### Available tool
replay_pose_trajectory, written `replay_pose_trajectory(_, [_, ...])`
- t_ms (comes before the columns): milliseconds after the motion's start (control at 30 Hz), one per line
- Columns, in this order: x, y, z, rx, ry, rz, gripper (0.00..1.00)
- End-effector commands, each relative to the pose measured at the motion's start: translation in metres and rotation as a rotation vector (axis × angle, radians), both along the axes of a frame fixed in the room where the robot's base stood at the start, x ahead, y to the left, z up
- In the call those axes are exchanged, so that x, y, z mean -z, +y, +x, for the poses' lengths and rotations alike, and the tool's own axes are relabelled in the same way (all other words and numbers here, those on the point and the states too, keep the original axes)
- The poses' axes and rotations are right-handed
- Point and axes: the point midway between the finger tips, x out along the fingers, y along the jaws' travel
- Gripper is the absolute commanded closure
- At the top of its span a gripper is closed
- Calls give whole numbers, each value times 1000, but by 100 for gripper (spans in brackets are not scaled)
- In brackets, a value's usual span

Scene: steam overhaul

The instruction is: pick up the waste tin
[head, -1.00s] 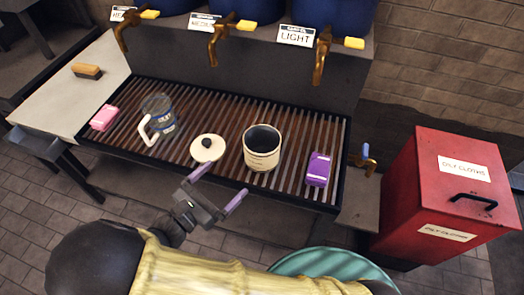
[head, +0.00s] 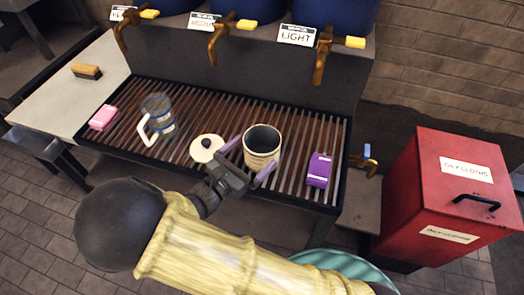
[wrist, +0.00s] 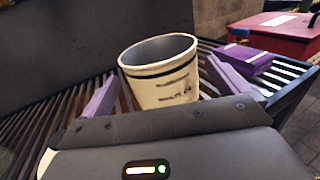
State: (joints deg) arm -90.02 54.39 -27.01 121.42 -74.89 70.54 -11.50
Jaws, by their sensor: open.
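The waste tin (head: 262,147) is a cream, open-topped tin with a dark band below its rim and dark lettering. It stands upright on the slatted grate and looks empty in the wrist view (wrist: 160,84). My gripper (head: 248,160) is open, with purple fingers on either side of the tin's near part. In the wrist view the left finger (wrist: 101,98) and right finger (wrist: 234,78) flank the tin, with a gap on the left. I cannot tell whether the right finger touches it.
A white lid (head: 206,148) with a dark knob lies left of the tin. A purple packet (head: 319,170) lies to its right. A handled jug (head: 158,117) and pink packet (head: 104,118) are farther left. Brass taps (head: 322,58) hang behind. A red bin (head: 445,195) stands right.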

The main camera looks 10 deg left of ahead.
Motion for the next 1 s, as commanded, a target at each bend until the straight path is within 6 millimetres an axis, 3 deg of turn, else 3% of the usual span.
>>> replay_pose_trajectory(400, [2,-23,43,2,0,0,0])
replay_pose_trajectory(967, [2,-24,45,0,0,0,0])
replay_pose_trajectory(1000, [2,-24,45,0,0,0,6])
